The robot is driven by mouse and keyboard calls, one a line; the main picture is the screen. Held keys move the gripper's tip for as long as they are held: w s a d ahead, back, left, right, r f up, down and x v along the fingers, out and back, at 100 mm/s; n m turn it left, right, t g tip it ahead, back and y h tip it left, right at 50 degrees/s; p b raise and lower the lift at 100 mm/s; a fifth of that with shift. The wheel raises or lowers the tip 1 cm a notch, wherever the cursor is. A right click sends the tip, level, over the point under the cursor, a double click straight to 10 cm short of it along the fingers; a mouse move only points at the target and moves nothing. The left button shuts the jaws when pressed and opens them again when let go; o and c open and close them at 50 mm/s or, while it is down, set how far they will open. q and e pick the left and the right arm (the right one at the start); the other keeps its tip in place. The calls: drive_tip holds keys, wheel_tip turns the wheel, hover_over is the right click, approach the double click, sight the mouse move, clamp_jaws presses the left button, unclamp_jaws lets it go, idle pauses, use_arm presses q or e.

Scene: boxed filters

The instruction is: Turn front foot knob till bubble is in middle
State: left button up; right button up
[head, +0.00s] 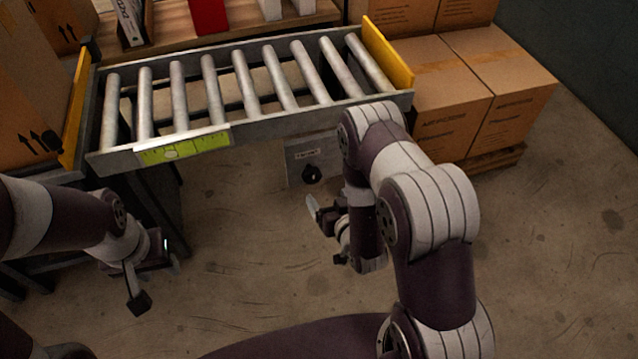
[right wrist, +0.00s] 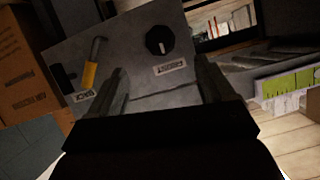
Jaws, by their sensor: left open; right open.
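A grey panel (head: 300,170) with a round black knob (head: 312,174) hangs under the conveyor's front rail in the head view. My right gripper (head: 326,230) is open, facing the panel, apart from the knob. My left gripper (head: 157,284) is open and empty at lower left.
The roller conveyor (head: 245,128) has yellow end plates. A yellow-handled lever (right wrist: 90,74) and another black fitting (right wrist: 65,78) are on the panel. Cartons (head: 435,90) stand at the right, and a carton (head: 28,95) at the left. The floor before the panel is clear.

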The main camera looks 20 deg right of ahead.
sight(314, 180)
drive_tip(key=b+x, duration=0.1)
drive_tip(key=x, duration=0.2)
drive_tip(key=b+x, duration=0.2)
drive_tip(key=x, duration=0.2)
drive_tip(key=b+x, duration=0.2)
drive_tip(key=x, duration=0.2)
drive_tip(key=shift+f, duration=0.3)
drive_tip(key=shift+w+a+b, duration=0.1)
drive_tip(key=shift+w+b, duration=0.25)
drive_tip(key=shift+w, duration=0.2)
drive_tip(key=c, duration=1)
